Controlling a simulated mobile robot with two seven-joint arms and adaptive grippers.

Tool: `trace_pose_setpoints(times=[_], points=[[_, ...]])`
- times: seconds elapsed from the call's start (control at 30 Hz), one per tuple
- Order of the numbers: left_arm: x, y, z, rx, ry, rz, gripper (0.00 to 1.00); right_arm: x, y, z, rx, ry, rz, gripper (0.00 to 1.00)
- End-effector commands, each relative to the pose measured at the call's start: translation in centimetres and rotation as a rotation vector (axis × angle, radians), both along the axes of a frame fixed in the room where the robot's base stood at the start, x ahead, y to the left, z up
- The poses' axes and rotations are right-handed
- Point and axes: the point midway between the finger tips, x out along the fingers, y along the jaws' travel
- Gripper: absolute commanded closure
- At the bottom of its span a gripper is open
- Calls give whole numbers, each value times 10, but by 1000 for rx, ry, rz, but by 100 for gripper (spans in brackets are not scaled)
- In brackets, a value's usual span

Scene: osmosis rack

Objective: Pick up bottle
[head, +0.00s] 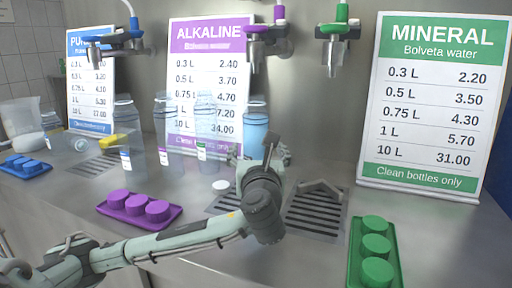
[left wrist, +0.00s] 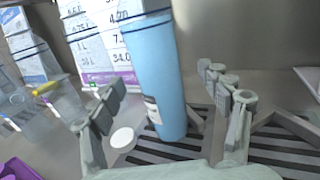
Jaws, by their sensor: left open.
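A light blue bottle (head: 255,118) stands upright at the back of the counter, in front of the purple-headed sign; my left gripper hides its lower part in the head view. In the left wrist view the bottle (left wrist: 156,75) stands by a dark-slotted drain grate, with a small label low on its left side. My left gripper (head: 262,150) is open and empty, in front of the bottle. In the left wrist view its fingers (left wrist: 168,92) are spread on either side of the bottle's image, with gaps to both. My right gripper is not in view.
Several clear bottles (head: 205,135) stand left of the blue one. A white cap (head: 221,185) lies near the grate. Purple caps sit on a purple tray (head: 170,222), green ones on a green tray (head: 355,256). Taps (head: 265,40) hang above. A mineral sign (head: 430,180) stands right.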

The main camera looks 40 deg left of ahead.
Motion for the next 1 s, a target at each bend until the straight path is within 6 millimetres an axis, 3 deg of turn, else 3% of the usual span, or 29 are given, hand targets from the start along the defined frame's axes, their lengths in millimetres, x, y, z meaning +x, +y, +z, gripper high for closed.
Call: trace_pose_setpoints(times=[0.3,0.57,1.0], points=[[32,28,4,1,0,1,23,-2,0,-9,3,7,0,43],[34,29,4,0,0,-1,23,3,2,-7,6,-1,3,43],[34,29,3,0,0,-1,76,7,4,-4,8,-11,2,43]])
